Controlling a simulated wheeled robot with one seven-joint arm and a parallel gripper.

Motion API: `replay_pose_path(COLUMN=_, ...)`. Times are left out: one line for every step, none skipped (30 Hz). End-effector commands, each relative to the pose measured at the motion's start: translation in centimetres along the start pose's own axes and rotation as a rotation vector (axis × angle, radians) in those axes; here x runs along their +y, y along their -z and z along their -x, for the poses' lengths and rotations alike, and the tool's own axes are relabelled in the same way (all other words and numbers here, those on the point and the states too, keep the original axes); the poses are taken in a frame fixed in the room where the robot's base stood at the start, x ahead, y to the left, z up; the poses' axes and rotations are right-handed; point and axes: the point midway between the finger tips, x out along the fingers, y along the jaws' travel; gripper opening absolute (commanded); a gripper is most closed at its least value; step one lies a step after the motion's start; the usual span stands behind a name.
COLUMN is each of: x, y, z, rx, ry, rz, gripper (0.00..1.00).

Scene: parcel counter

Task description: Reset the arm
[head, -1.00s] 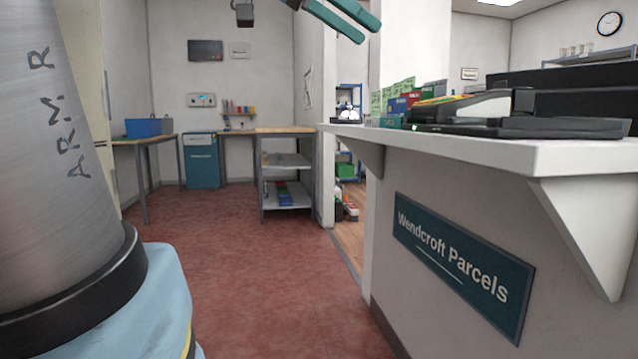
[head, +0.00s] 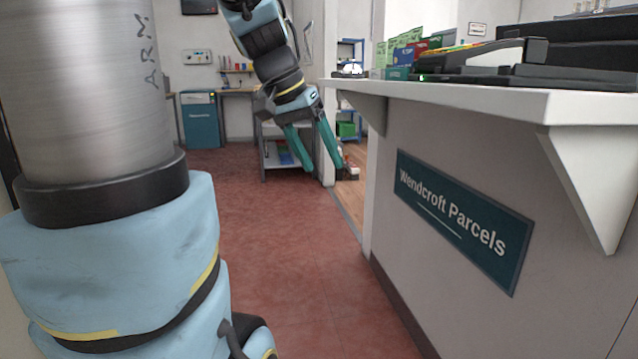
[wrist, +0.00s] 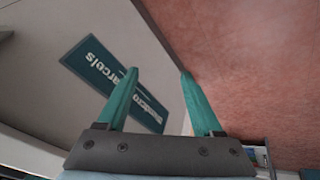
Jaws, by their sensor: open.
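My gripper (head: 325,168) hangs in the upper middle of the head view, pointing down with its two green fingers apart. It is open, and nothing shows between the fingers. In the head view it appears left of the counter's front and in front of the far shelf unit. The wrist view also shows the open fingers (wrist: 158,72), with the counter's sign and the red floor beyond them.
The white parcel counter (head: 460,95) with its Wendcroft Parcels sign (head: 462,222) fills the right side. Card racks (head: 405,52) and black devices (head: 570,78) stand on it. A shelf unit (head: 275,153) and a blue cabinet (head: 201,122) stand at the back. The red floor (head: 290,250) is clear.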

Motion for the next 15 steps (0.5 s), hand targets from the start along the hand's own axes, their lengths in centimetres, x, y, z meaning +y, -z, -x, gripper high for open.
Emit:
replay_pose_path(x=-1.4, y=-2.1, z=-2.5, rx=-0.050, ry=0.050, rz=0.064, gripper=0.68)
replay_pose_path(x=-2.1, y=-3.1, z=-3.7, rx=-0.070, ry=0.081, rz=0.098, gripper=0.68)
replay_pose_path(x=-3.0, y=-4.5, z=-5.1, rx=-0.094, ry=0.119, rz=0.139, gripper=0.68)
replay_pose_path(x=-3.6, y=-5.5, z=-6.0, rx=-0.109, ry=0.146, rz=0.166, gripper=0.68)
replay_pose_path(x=-4.2, y=-6.5, z=-6.9, rx=-0.121, ry=0.172, rz=0.189, gripper=0.68)
replay_pose_path(x=-4.8, y=-7.8, z=-8.0, rx=-0.138, ry=0.203, rz=0.218, gripper=0.68)
replay_pose_path(x=-5.2, y=-8.7, z=-8.8, rx=-0.147, ry=0.225, rz=0.237, gripper=0.68)
replay_pose_path(x=-5.5, y=-9.6, z=-9.5, rx=-0.155, ry=0.246, rz=0.255, gripper=0.68)
replay_pose_path(x=-6.0, y=-10.8, z=-10.4, rx=-0.165, ry=0.271, rz=0.276, gripper=0.68)
replay_pose_path(x=-6.2, y=-11.8, z=-11.0, rx=-0.172, ry=0.289, rz=0.291, gripper=0.68)
replay_pose_path(x=-6.5, y=-12.7, z=-11.6, rx=-0.177, ry=0.305, rz=0.305, gripper=0.68)
replay_pose_path(x=-6.7, y=-13.9, z=-12.4, rx=-0.183, ry=0.324, rz=0.321, gripper=0.68)
replay_pose_path(x=-6.9, y=-14.8, z=-12.9, rx=-0.186, ry=0.338, rz=0.333, gripper=0.68)
replay_pose_path(x=-7.0, y=-15.7, z=-13.4, rx=-0.189, ry=0.349, rz=0.343, gripper=0.68)
replay_pose_path(x=-6.6, y=-14.8, z=-11.9, rx=-0.179, ry=0.351, rz=0.344, gripper=0.68)
